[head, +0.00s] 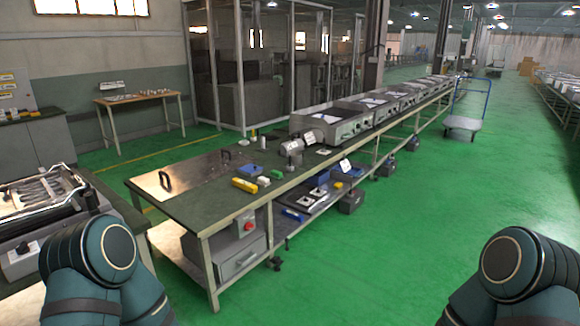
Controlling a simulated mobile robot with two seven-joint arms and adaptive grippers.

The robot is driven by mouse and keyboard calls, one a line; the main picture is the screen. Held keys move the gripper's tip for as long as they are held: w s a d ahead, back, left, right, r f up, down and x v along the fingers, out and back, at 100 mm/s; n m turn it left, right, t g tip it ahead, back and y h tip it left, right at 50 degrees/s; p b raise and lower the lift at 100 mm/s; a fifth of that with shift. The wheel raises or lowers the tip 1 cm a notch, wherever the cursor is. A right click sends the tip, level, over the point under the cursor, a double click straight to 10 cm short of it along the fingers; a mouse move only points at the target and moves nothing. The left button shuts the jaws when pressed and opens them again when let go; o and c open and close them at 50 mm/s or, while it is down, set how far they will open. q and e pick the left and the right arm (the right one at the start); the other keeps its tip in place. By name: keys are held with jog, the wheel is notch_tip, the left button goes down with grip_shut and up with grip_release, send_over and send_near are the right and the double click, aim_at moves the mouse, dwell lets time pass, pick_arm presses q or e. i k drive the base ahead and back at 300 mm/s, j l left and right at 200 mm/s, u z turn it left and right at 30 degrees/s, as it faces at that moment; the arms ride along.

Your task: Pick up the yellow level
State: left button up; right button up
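A small yellow block-shaped tool (244,185), which looks like the level, lies on the near part of the long green-topped workbench (205,196), close to its front edge. A smaller green and yellow item (276,174) and a white and yellow item (263,181) lie just right of it. Parts of my left and right arms show in the bottom corners of the head view, well short of the bench. Neither gripper is in view.
A blue item (250,170) lies behind the level. A metal plate with black handles (165,180) covers the bench's left end. A lower shelf holds a grey box with a red button (240,240). Green floor (380,260) is open on the right. A hand cart (462,122) stands farther back.

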aim_at(251, 187)
jog(key=i, duration=1.35)
jog(key=i+l+u, duration=0.1)
jog(key=i, duration=1.3)
jog(key=i+l, duration=0.15)
jog(key=i, duration=1.2)
